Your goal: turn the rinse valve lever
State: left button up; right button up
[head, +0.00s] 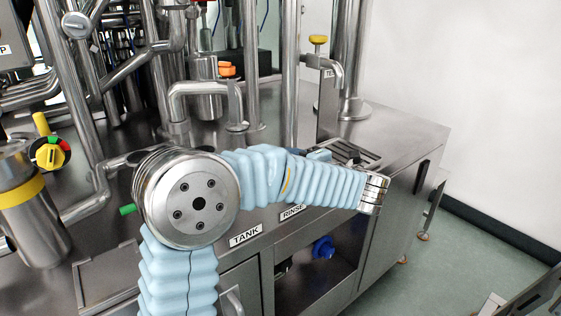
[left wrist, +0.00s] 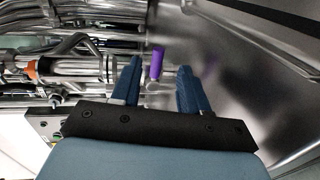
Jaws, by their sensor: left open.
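In the left wrist view, a purple lever handle (left wrist: 157,64) stands upright just beyond and between the fingertips of my left gripper (left wrist: 160,67). I take it to be the rinse valve lever, but its label is not seen there. The left gripper is open, with its two dark blue fingers on either side of the handle; I cannot tell whether they touch it. In the head view my light blue arm crosses the bench front, and its gripper is hidden. The purple handle does not show there. A RINSE label (head: 292,212) is on the front panel. My right gripper is not in view.
A TANK label (head: 245,236) is left of the RINSE label. A blue fitting (head: 323,247) sits in the open bay below. Steel pipes and a yellow-topped tap (head: 318,40) stand on the bench. The floor (head: 475,235) to the right is mostly open.

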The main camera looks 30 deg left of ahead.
pick_arm(q)
jog(key=v, duration=0.8)
jog(key=shift+b, duration=0.35)
